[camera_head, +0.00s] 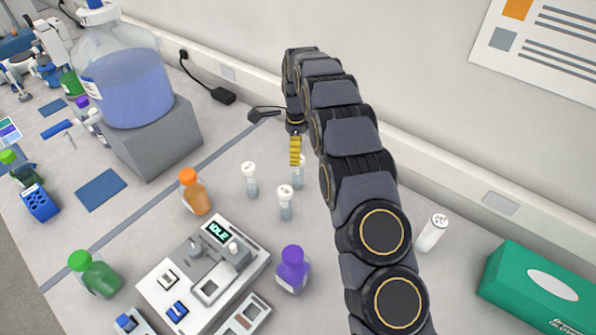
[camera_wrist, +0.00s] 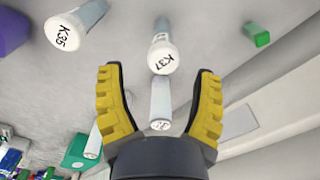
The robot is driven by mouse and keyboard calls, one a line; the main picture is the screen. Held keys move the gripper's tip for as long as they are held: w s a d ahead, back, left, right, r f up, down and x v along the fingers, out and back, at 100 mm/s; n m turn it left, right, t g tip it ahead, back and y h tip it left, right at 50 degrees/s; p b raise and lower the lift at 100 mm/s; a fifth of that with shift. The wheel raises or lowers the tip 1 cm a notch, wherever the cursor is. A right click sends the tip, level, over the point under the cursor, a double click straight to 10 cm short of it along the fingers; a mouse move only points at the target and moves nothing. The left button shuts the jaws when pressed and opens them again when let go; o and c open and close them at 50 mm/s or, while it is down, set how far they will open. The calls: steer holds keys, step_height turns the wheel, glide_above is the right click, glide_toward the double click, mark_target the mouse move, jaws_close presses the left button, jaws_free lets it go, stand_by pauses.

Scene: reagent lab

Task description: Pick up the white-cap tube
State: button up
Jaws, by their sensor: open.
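Several white-cap tubes show in the head view: one at the left (camera_head: 249,182), one in front (camera_head: 286,204), one beneath my gripper (camera_head: 299,176) and one far right (camera_head: 431,234). My gripper (camera_head: 295,150) hangs over the third, its yellow finger partly hiding the tube's top. In the wrist view my gripper (camera_wrist: 158,73) is open and holds nothing. A tube marked K37 (camera_wrist: 162,57) appears just beyond the fingertips, and another with an unclear mark (camera_wrist: 160,100) appears between the fingers. A tube marked K35 (camera_wrist: 68,28) is at upper left. I cannot tell the exact depths.
An orange-capped bottle (camera_head: 196,195), a purple-capped bottle (camera_head: 292,270) and a white device reading IDLE (camera_head: 235,268) stand nearby. A green box (camera_head: 540,290) is at right. The wall (camera_head: 240,40) runs behind my arm. A large blue-liquid bottle (camera_head: 130,85) stands at left.

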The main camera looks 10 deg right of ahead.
mark_target(298, 167)
steer(key=f, duration=0.7)
steer(key=shift+w+d+f, duration=0.1)
steer(key=shift+w+d, duration=0.05)
steer(key=shift+d, duration=0.1)
steer(key=c, duration=0.9)
